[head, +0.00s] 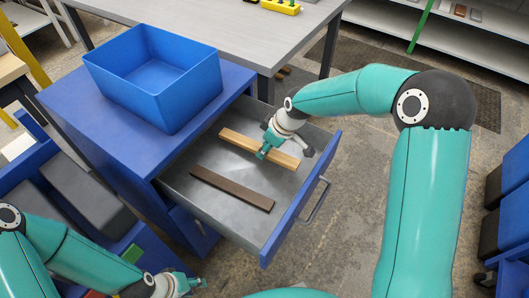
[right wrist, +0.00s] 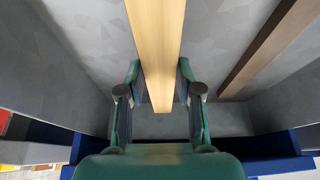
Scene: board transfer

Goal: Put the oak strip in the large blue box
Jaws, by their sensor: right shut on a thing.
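The light oak strip (head: 285,159) lies in the open grey drawer of the blue cabinet, beside a dark brown strip (head: 232,188). In the right wrist view the fingers (right wrist: 158,85) stand on both sides of the oak strip (right wrist: 156,35). The large blue box (head: 165,99) stands open and empty-looking on the cabinet top. My left gripper (head: 188,284) is at the bottom edge, away from the drawer; its jaw opening is unclear.
The open drawer (head: 290,222) sticks out from the blue cabinet (head: 130,152), its walls close around the strips. A grey table (head: 230,30) stands behind. Blue bins with grey and coloured things (head: 85,190) are at the left.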

